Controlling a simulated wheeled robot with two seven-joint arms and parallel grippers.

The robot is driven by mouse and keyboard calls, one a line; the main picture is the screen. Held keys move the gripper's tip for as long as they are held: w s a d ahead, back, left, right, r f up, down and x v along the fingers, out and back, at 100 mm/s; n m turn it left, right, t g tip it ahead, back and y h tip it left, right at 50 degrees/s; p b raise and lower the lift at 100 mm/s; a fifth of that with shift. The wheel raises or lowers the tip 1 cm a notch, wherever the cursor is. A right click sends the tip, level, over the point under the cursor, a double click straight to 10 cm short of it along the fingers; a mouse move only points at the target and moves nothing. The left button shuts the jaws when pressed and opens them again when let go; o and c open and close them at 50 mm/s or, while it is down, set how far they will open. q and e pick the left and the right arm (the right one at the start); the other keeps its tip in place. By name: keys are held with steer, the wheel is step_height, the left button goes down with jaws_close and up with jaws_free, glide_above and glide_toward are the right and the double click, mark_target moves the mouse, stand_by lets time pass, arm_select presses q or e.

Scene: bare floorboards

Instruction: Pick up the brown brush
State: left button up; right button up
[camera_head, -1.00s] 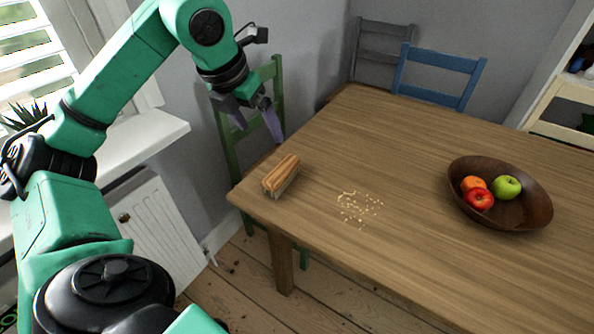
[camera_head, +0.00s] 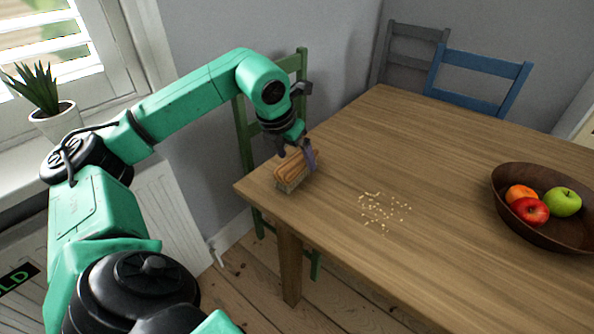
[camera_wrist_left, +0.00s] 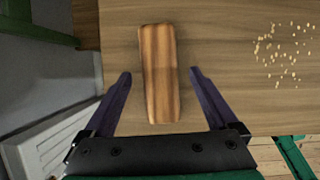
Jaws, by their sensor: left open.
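The brown brush (camera_head: 293,168) lies on the wooden table near its left corner, with its wooden back up and paler bristles below. In the left wrist view the brush (camera_wrist_left: 160,75) lies lengthwise between the two fingers, with a gap on each side. My left gripper (camera_head: 296,156) is at the brush from above and hides part of it. In the left wrist view the gripper (camera_wrist_left: 160,88) is open and holds nothing. My right gripper is in neither view.
Crumbs (camera_head: 383,208) lie on the table (camera_head: 400,135) right of the brush. A dark bowl (camera_head: 510,225) with an orange and apples stands at the right. A green chair (camera_head: 246,140) is by the table's left edge. Blue (camera_head: 485,72) and grey (camera_head: 412,45) chairs stand behind.

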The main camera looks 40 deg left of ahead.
arm_select(q)
steer(key=shift+x, duration=1.1)
steer(key=shift+f, duration=0.2)
jaws_close()
